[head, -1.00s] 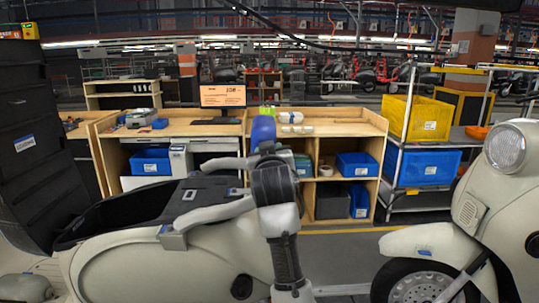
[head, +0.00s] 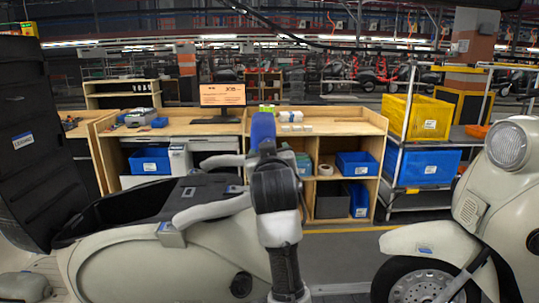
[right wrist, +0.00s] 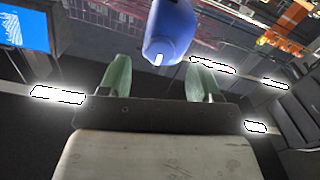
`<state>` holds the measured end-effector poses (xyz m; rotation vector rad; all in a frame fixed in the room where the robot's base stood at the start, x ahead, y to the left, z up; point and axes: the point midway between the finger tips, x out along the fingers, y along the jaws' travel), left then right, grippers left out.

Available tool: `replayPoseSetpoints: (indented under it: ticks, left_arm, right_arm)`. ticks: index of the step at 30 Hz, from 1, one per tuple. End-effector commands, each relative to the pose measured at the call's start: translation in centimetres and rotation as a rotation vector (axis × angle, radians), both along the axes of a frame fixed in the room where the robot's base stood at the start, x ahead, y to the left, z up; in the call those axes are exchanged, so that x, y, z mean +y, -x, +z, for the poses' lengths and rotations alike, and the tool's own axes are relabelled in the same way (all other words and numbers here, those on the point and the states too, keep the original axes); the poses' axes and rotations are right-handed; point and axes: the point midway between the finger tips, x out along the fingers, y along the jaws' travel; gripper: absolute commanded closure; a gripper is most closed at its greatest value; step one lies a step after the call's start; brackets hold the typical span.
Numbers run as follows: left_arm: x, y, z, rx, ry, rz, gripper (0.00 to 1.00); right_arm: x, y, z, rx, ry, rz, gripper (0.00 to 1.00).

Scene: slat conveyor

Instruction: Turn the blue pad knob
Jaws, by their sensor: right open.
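The blue knob (head: 262,128) is a rounded, upright blue piece, seen in the head view just above my right wrist. It also shows in the right wrist view (right wrist: 172,32), with a small white mark near its lower end. My right gripper (right wrist: 158,70) has two green fingers spread apart and nothing between them. The knob appears beyond the fingertips, a little right of the middle of the gap. I cannot tell whether anything touches. In the head view my wrist hides the right fingers. My left gripper is not in view.
A cream scooter (head: 130,269) stands close in front, with a second scooter (head: 494,200) at the right. A black case (head: 28,180) stands at the left. Behind are a wooden workbench (head: 340,124) and a cart with a yellow crate (head: 420,117) and a blue crate (head: 428,167).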

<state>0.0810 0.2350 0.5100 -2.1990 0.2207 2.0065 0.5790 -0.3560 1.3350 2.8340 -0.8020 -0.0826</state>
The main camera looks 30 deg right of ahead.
Motion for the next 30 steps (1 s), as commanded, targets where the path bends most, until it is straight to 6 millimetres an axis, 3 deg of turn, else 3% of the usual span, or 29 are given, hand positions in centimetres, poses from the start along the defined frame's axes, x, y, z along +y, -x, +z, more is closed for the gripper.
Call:
replayPoseSetpoints:
  ticks: [6,12,30]
  left_arm:
    - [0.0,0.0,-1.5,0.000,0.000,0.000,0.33]
    - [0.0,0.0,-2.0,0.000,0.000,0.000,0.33]
    - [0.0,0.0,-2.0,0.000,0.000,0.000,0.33]
  right_arm:
    - [2.4,3.9,-0.3,-0.003,-0.002,0.002,0.37]
    - [3.6,5.8,-0.2,0.000,-0.001,0.001,0.37]
    - [3.8,6.2,-0.1,0.001,-0.001,0.001,0.37]
